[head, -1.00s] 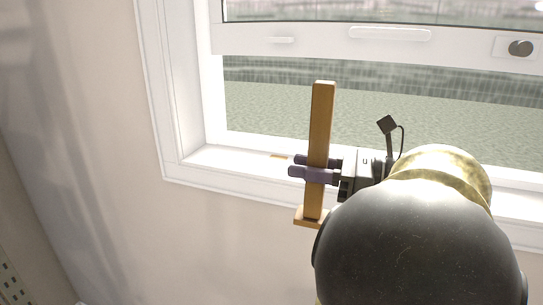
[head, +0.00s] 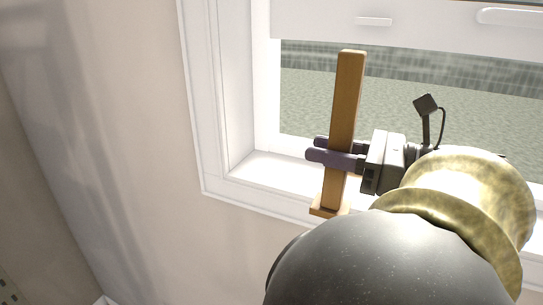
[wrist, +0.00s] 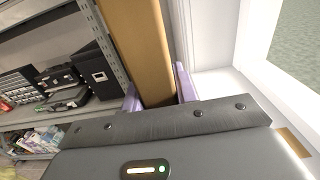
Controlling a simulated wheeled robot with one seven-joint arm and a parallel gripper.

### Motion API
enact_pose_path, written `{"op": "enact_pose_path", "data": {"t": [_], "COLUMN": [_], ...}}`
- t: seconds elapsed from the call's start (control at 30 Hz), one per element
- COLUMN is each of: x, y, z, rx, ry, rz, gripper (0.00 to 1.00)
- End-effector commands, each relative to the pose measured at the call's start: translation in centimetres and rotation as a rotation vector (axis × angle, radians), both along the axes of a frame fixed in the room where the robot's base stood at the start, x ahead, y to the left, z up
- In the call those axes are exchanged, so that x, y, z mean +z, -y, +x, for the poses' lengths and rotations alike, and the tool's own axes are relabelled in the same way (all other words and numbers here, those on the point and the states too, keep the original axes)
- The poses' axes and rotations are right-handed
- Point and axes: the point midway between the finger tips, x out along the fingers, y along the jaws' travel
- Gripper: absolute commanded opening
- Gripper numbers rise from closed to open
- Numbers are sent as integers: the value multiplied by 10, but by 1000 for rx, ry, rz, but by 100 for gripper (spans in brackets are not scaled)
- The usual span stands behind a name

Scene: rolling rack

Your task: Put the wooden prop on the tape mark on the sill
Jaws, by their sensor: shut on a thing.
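The wooden prop (head: 346,95) is an upright tan bar with a small flat foot. My gripper (head: 320,148) is shut on it around mid-height, and the bar leans very slightly in the head view. The wrist view shows the bar (wrist: 140,45) between my two purple fingers (wrist: 158,88). In the head view the foot overlaps the front edge of the white sill (head: 262,170); I cannot tell whether it touches. A tan strip that looks like the tape mark (wrist: 296,143) lies on the sill at the wrist view's lower right. I cannot make out the tape in the head view.
The window's left frame (head: 225,100) rises beside the sill, and a raised sash (head: 420,22) crosses above the prop. Plain wall lies below and left. The wrist view shows a metal rack (wrist: 55,125) with boxes and tools at left.

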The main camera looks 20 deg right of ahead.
Motion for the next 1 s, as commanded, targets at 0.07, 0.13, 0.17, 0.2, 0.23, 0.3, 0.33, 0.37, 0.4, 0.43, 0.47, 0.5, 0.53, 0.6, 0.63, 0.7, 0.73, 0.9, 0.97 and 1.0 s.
{"op": "enact_pose_path", "data": {"t": [0.07, 0.13, 0.17, 0.2, 0.23, 0.3, 0.33, 0.37, 0.4, 0.43, 0.47, 0.5, 0.53, 0.6, 0.63, 0.7, 0.73, 0.9, 0.97, 1.0], "x": [0, 0, 0, 0, 0, 0, 1, 1, 1, 2, 2, 2, 2, 3, 3, 3, 3, 3, 3, 3], "y": [0, 0, 0, 0, 0, 1, 2, 4, 7, 10, 14, 19, 24, 34, 39, 49, 53, 76, 85, 90], "z": [0, 0, 0, 0, 0, 1, 2, 3, 5, 8, 11, 15, 19, 28, 32, 40, 44, 64, 71, 76], "rx": [-1, -1, -1, -1, 0, -1, -1, -1, -2, -2, -1, -1, -1, 0, 0, 0, 0, 1, 1, 1], "ry": [1, 0, 0, 1, 0, 0, -1, -1, -1, -1, -1, 0, 0, 0, 0, 0, 0, 1, 1, 1], "rz": [-1, 0, 0, -1, 0, 0, 1, 1, 2, 2, 2, 3, 4, 4, 3, 3, 4, 3, 2, 2], "gripper": [2, 2, 2, 2, 2, 2, 2, 2, 2, 2, 2, 2, 2, 2, 2, 2, 2, 2, 2, 2]}}
